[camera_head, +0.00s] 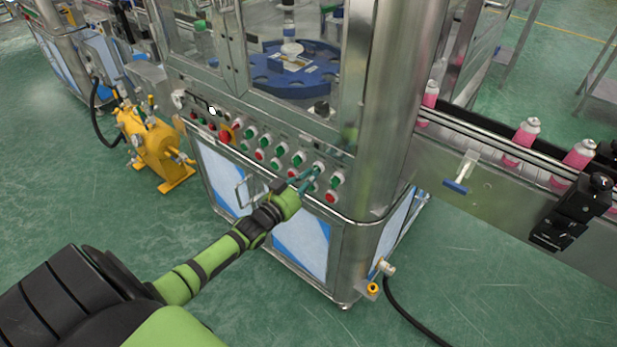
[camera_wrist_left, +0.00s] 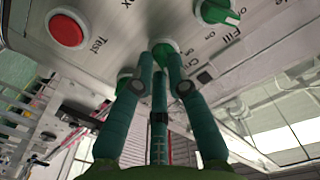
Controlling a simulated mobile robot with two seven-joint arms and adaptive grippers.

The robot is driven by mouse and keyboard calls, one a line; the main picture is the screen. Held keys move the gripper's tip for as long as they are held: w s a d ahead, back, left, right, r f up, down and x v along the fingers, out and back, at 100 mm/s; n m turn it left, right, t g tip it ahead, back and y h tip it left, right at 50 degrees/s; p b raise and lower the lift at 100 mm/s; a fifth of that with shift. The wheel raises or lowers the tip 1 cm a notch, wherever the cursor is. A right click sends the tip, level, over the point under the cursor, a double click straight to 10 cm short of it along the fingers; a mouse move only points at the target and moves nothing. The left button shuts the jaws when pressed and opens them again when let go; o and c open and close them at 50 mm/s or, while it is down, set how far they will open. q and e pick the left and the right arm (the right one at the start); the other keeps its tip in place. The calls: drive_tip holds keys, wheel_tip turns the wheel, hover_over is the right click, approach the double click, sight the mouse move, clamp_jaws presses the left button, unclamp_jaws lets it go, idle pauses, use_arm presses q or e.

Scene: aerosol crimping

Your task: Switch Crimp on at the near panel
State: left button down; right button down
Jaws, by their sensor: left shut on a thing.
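The near panel (camera_head: 265,142) is a sloped metal strip with rows of green switches and red buttons on the front of the machine. My left gripper (camera_head: 306,179) reaches its right part. In the left wrist view, the fingertips of my left gripper (camera_wrist_left: 164,62) are closed around a green switch knob (camera_wrist_left: 163,46), mostly hidden between them. Another green knob (camera_wrist_left: 217,12) with a white mark sits by the label "Fill". A red button (camera_wrist_left: 66,28) sits by the label "Test". My right gripper is not in view.
Above the panel, a blue rotary table (camera_head: 290,72) stands behind clear doors. A conveyor with pink cans (camera_head: 521,140) runs off to the right. A yellow pump unit (camera_head: 155,145) stands on the floor at left. The green floor in front is clear.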

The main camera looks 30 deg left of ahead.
use_arm(q)
drive_tip(key=shift+f+m, duration=0.1)
drive_tip(key=shift+m, duration=1.1)
drive_tip(key=c, duration=1.2)
unclamp_jaws()
drive_tip(key=shift+s, duration=0.1)
drive_tip(key=s, duration=0.8)
drive_tip(key=s+a, duration=0.1)
drive_tip(key=s, duration=0.3)
drive_tip(key=shift+w, duration=0.1)
